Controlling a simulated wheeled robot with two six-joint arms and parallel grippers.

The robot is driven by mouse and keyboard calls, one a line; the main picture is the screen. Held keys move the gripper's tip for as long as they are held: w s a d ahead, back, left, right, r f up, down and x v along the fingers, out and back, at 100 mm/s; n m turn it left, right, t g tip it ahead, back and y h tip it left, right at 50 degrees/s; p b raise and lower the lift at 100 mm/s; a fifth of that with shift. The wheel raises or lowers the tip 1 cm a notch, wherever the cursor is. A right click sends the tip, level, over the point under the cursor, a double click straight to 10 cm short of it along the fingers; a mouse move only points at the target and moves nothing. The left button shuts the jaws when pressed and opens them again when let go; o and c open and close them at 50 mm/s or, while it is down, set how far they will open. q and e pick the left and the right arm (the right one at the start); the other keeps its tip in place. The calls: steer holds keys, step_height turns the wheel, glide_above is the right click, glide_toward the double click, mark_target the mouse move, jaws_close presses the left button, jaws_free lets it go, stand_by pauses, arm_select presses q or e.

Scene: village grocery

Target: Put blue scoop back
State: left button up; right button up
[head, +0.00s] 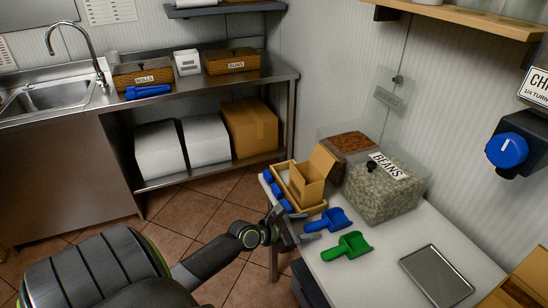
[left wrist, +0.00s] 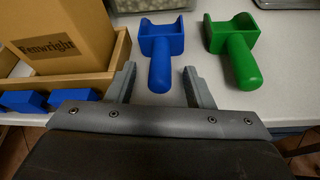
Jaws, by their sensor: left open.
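The blue scoop (head: 333,219) lies on the white table (head: 345,285), its handle towards the near left edge. My left gripper (head: 300,234) is open at that table edge, close to the handle. In the left wrist view the blue scoop (left wrist: 163,42) has its handle pointing between my two open fingers (left wrist: 159,78), which do not grip it. The green scoop (head: 347,246) lies beside it, nearer the front; it also shows in the left wrist view (left wrist: 236,48), to the right. My right gripper is not in view.
A wooden tray (head: 318,210) with a cardboard box (head: 311,175) and several blue pieces stands left of the clear BEANS bin (head: 385,188). A metal tray (head: 436,276) lies at the right. Another blue object (head: 147,92) lies on the steel counter (head: 210,85).

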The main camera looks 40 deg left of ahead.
arm_select(q)
steer(key=p+v, duration=0.1)
steer(key=v, duration=1.3)
steer(key=shift+s, duration=0.25)
steer(key=shift+r, duration=0.1)
steer(key=shift+s+a, duration=0.1)
